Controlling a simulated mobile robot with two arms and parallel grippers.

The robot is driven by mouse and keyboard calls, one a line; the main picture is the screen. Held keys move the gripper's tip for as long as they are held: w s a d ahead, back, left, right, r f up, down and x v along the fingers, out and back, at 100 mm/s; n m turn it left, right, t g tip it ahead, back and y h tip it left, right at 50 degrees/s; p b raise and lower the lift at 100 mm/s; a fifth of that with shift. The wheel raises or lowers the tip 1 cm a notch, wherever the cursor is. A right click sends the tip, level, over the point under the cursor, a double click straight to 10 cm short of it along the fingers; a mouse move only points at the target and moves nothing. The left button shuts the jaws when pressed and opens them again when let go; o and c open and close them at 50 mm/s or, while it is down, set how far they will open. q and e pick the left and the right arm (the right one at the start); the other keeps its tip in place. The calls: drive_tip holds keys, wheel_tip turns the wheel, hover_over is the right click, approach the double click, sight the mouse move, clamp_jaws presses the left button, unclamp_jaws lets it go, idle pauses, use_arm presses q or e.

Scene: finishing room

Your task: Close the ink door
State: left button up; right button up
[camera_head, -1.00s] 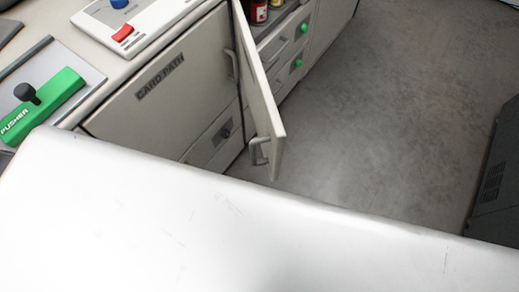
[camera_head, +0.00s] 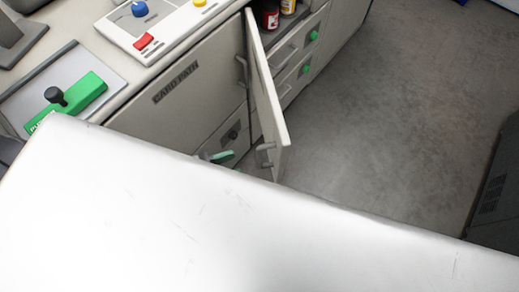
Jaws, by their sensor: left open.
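The ink door (camera_head: 266,90) is a pale panel. It stands open, swung out from the cabinet front and seen nearly edge-on. Its grey handle (camera_head: 264,156) is near the free end of the panel. Behind its hinge side, red and yellow ink containers (camera_head: 271,17) show in the open compartment. A small part of my left gripper (camera_head: 219,156), with a pale green tip, shows to the left of the door handle, apart from it. It is open and empty; most of it is hidden behind my white body. My right gripper is not in view.
The card path door (camera_head: 176,85) is shut, left of the ink door. Drawers with green knobs (camera_head: 312,36) lie beyond it. A green pusher (camera_head: 80,98) and a control panel (camera_head: 160,22) are on the counter. Grey floor (camera_head: 400,110) is clear; a dark cabinet (camera_head: 497,185) stands right.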

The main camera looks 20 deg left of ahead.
sight(260, 154)
use_arm(q)
drive_tip(key=p+x, duration=0.1)
drive_tip(key=x, duration=0.7)
drive_tip(key=shift+w+p, duration=0.1)
drive_tip(key=shift+p, duration=0.2)
clamp_jaws()
